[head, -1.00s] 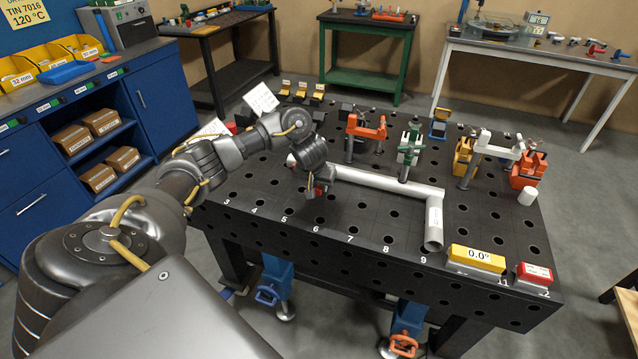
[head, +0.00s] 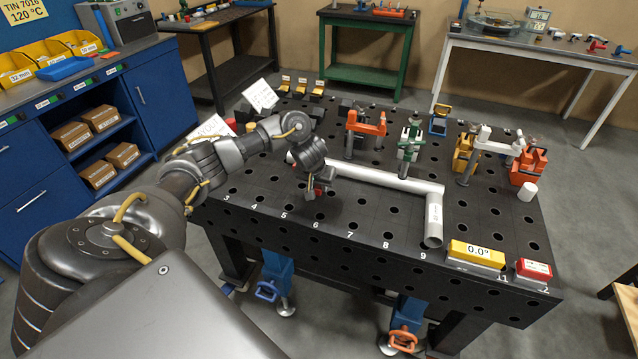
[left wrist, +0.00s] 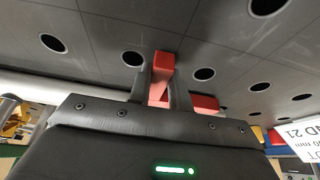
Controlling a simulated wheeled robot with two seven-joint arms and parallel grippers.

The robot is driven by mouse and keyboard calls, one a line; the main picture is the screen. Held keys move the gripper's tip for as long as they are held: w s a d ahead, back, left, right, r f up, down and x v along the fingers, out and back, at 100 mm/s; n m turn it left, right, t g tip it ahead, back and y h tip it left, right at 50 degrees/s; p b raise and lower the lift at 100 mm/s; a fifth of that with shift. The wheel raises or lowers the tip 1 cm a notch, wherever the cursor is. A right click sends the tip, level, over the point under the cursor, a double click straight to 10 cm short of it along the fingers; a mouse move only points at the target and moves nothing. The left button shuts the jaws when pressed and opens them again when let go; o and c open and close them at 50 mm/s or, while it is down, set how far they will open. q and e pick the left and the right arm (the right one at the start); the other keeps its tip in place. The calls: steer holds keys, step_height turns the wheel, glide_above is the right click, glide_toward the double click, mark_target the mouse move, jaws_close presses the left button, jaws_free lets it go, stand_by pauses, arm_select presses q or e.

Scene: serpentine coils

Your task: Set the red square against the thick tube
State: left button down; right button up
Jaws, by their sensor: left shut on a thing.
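My left gripper (head: 314,192) is low over the near left part of the black table, by the marks 5 and 6. It is shut on the red square (left wrist: 161,72), which shows between the dark fingers in the left wrist view, with another red part (left wrist: 204,103) beside a finger. In the head view only small red bits show; the fingers hide the rest. The thick tube (head: 385,178) is pale grey and bent, with a labelled end near mark 9. Its left part runs behind my gripper. The square appears apart from it. My right gripper is not in view.
On the perforated table (head: 380,220), an orange clamp (head: 367,126) and a green clamp (head: 410,140) stand behind the tube. A yellow 0.0° gauge (head: 477,254) and a red box (head: 533,270) sit at the near right. The surface in front of the tube is clear.

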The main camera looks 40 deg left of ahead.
arm_select(q)
steer(key=shift+f, duration=0.1)
stand_by(0.3)
steer(key=shift+w+a+p, duration=0.15)
steer(key=shift+w+p, duration=0.2)
steer(key=shift+p, duration=0.05)
stand_by(0.4)
steer(key=c, duration=1.3)
jaws_free()
steer(key=shift+o, duration=0.5)
steer(key=shift+s+f, duration=0.1)
steer(key=shift+s+r, duration=0.1)
steer(key=shift+r, duration=0.4)
steer(key=p+v, duration=0.4)
steer(key=v, duration=0.6)
steer(key=shift+p, duration=0.4)
